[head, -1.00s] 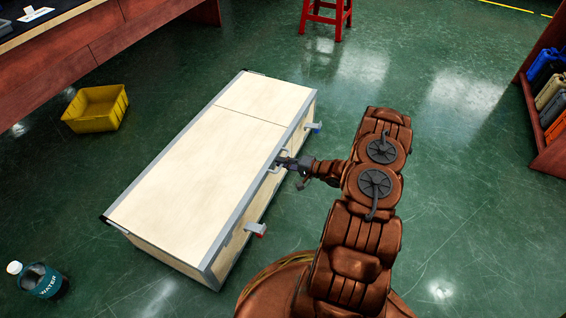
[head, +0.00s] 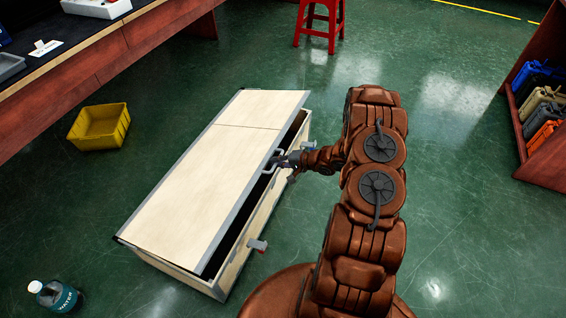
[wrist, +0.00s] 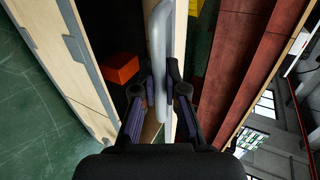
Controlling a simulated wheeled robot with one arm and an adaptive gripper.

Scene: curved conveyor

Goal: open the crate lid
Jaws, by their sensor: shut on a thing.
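The crate (head: 243,262) is a long pale wooden box with grey metal edging on the green floor. Its lid (head: 205,180) is tilted up along the right side, leaving a dark gap; the left edge stays down. My gripper (head: 279,162) is shut on the lid's grey handle (head: 269,162), midway along the raised edge. In the wrist view the handle (wrist: 160,50) runs between the fingers (wrist: 162,88). An orange-red block (wrist: 120,69) shows inside the crate through the gap.
A yellow bin (head: 100,126) and a water bottle (head: 55,296) are on the floor to the left. A red stool (head: 320,22) stands behind. A shelf of canisters (head: 545,105) is at right.

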